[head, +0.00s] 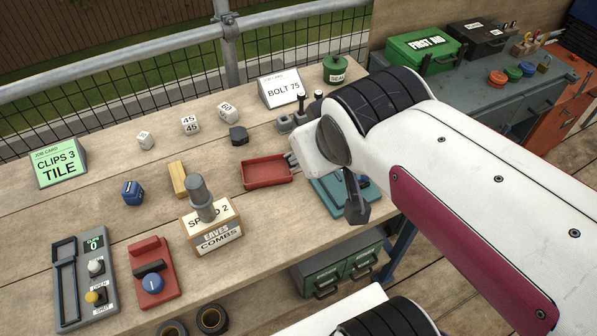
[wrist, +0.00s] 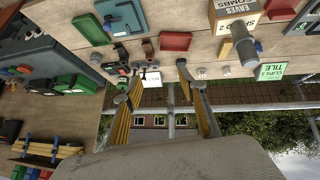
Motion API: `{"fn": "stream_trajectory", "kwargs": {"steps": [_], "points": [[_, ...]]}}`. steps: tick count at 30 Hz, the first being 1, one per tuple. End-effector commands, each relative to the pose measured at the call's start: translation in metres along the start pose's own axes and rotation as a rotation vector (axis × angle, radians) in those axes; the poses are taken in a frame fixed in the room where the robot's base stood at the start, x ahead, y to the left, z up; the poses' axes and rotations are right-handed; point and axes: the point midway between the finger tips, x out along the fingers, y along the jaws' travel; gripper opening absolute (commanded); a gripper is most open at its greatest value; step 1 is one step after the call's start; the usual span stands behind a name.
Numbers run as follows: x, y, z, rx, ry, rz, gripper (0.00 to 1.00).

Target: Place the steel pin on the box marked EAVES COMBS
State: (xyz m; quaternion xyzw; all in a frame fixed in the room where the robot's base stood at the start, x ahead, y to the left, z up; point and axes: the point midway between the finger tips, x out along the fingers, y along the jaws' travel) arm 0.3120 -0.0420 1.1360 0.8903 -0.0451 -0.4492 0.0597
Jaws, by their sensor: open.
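The wrist view shows the pin (wrist: 244,46) and the box (wrist: 226,17) at the upper right. My gripper (wrist: 160,74) is open and empty, its two fingers apart in the wrist view. In the head view only a dark part of it (head: 356,212) shows, right of the box and apart from the pin.
A red tray (head: 267,171) and a teal item (head: 330,194) lie between box and gripper. A yellow block (head: 179,179) stands behind the box. A red switch unit (head: 153,272) and a grey control panel (head: 84,280) are at the left. Job cards stand farther back.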

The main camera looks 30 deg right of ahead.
Motion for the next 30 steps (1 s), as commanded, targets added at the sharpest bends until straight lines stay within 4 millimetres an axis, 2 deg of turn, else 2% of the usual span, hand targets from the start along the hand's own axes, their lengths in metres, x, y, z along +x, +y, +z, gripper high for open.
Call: {"fn": "stream_trajectory", "kwargs": {"steps": [3, 9, 13, 30], "points": [[-0.013, -0.019, 0.031, 0.030, -0.064, -0.061, 0.41], [-0.026, -0.040, 0.061, 0.054, -0.132, -0.129, 0.41], [-0.028, -0.043, 0.067, 0.056, -0.146, -0.140, 0.41], [-0.028, -0.043, 0.066, 0.056, -0.145, -0.139, 0.41]]}}
